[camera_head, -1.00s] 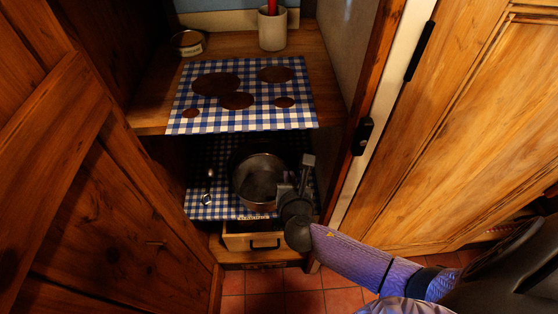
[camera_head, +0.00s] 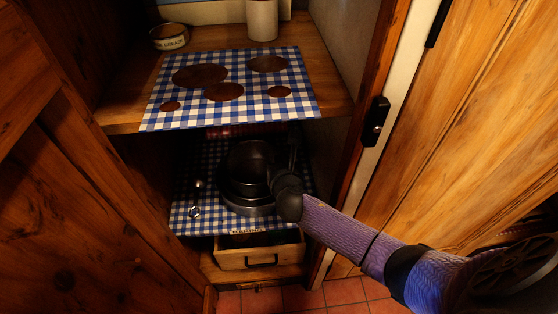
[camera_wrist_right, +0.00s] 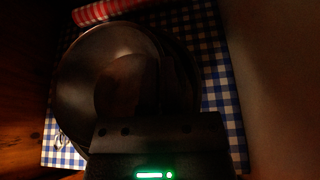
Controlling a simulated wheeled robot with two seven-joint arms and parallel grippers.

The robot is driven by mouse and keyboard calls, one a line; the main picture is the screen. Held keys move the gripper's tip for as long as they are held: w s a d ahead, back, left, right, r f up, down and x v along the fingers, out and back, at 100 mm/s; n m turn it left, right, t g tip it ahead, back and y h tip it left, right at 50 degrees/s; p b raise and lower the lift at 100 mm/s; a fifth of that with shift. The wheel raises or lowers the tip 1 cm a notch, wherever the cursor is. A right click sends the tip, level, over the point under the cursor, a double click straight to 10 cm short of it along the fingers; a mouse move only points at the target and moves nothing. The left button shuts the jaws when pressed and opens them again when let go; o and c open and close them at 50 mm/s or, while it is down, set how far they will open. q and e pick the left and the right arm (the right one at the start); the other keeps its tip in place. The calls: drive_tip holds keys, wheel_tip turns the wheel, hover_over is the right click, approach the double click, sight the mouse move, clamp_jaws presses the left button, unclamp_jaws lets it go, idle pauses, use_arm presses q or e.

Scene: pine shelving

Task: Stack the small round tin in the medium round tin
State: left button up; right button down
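Dark round tins sit on the blue checked cloth of the lower shelf. A wide one shows its grey rim (camera_head: 248,209) in the head view, with a darker round shape (camera_head: 246,158) over or inside it. I cannot tell surely which is the small tin and which the medium one. The right wrist view shows a wide round wall (camera_wrist_right: 78,85) with a brownish disc (camera_wrist_right: 122,88) inside. My right gripper (camera_head: 280,170) is at the tins' right side. Its fingertips are lost in shadow, so its opening cannot be told. My left gripper is out of view.
A spoon-like utensil (camera_head: 196,198) lies left of the tins. The upper shelf (camera_head: 125,112) overhangs the back. A drawer (camera_head: 232,258) below stands partly open. A cabinet side closes in on the right. A red rolled item (camera_wrist_right: 100,11) lies behind the tins.

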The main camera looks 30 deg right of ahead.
drive_tip(key=shift+f, duration=0.45)
drive_tip(key=c, duration=0.8)
unclamp_jaws()
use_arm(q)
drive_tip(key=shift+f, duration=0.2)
use_arm(e)
drive_tip(key=shift+r, duration=0.3)
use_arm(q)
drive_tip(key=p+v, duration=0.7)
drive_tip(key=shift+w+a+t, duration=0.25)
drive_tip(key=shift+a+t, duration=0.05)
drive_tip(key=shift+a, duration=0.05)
use_arm(e)
drive_tip(key=v, duration=1.2)
drive_tip(key=shift+r, duration=0.4)
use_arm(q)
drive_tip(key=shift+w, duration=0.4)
